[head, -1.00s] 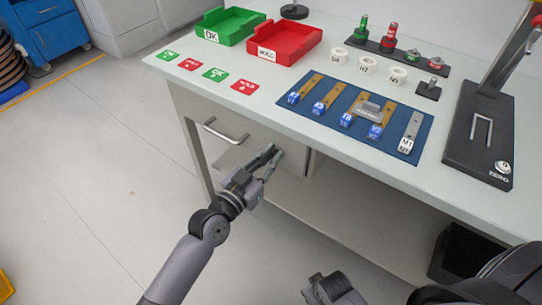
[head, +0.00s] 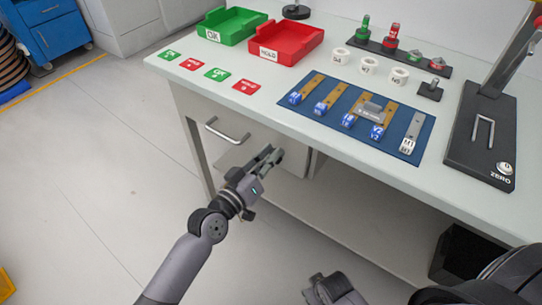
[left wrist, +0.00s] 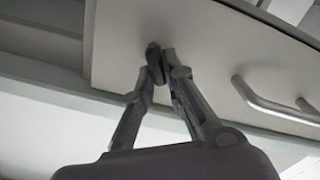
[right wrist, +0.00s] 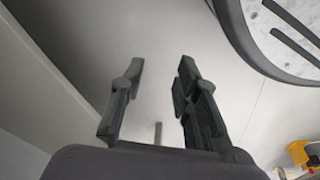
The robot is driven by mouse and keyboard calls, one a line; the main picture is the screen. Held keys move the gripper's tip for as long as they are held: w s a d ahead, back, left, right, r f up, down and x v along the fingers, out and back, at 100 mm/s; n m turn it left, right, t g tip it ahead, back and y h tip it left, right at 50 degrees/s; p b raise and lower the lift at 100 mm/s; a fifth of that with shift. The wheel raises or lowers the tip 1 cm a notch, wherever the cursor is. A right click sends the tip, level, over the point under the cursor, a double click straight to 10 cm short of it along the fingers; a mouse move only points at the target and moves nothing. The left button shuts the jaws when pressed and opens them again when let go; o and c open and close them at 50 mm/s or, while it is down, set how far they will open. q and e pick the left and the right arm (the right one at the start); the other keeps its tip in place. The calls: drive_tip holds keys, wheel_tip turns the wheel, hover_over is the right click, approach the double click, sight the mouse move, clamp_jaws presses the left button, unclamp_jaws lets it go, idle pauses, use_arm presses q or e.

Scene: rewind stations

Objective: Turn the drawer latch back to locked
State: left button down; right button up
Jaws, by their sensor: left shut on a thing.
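The drawer (head: 205,148) is a light grey front under the workbench, closed, with a bar handle (head: 227,136). My left gripper (head: 269,156) is at the drawer's right part. In the left wrist view its fingertips are closed on the latch (left wrist: 153,58), a small dark knob on the drawer front (left wrist: 205,45). The handle (left wrist: 275,105) is to the right there. In the head view the gripper hides the latch, and I cannot read its exact angle. My right gripper (right wrist: 161,64) is open and empty, away from the drawer.
The workbench top (head: 240,110) above carries a green tray (head: 232,25), a red tray (head: 287,42), a blue mat (head: 300,108) with several parts, and a black stand (head: 479,145). Open floor (head: 90,170) lies to the left. A lower shelf (head: 340,205) is under the bench.

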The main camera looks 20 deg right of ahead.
use_arm(q)
drive_tip(key=n, duration=0.8)
drive_tip(key=f+n, duration=0.1)
drive_tip(key=n, duration=0.2)
drive_tip(key=shift+w+a+n, duration=0.2)
drive_tip(key=shift+w+n, duration=0.05)
drive_tip(key=shift+n, duration=0.15)
use_arm(e)
drive_tip(key=shift+w+r, duration=0.2)
drive_tip(key=shift+r, duration=0.45)
drive_tip(key=shift+f, duration=0.1)
use_arm(q)
drive_tip(key=c, duration=1.6)
unclamp_jaws()
drive_tip(key=shift+c, duration=0.2)
use_arm(e)
drive_tip(key=shift+w, duration=0.1)
use_arm(q)
drive_tip(key=v, duration=1.2)
